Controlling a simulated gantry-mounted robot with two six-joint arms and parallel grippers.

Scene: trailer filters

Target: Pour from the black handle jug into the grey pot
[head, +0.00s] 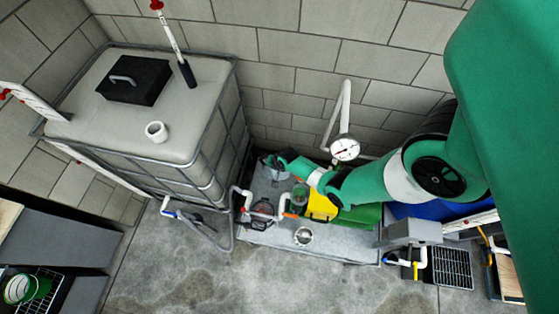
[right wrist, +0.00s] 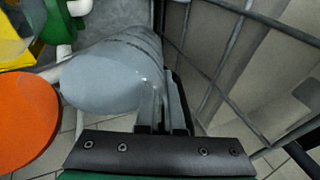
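My right gripper (head: 281,160) reaches from the right to the back left part of the grey platform, beside the tank. In the right wrist view its fingers (right wrist: 165,112) are closed around a narrow dark part, which looks like the handle of the black handle jug (right wrist: 108,78). The jug is a smooth grey round body left of the fingers. In the head view the jug is small and partly hidden by the gripper; its contents are hidden. A small round grey vessel (head: 303,237), likely the grey pot, is at the platform's front edge. My left gripper is not in view.
A caged white tank (head: 150,95) stands close left of the gripper. White pipes, a gauge (head: 344,148), a yellow item (head: 321,206) and a dark pump-like unit (head: 262,209) crowd the platform (head: 345,243). An orange disc (right wrist: 25,120) lies left in the wrist view.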

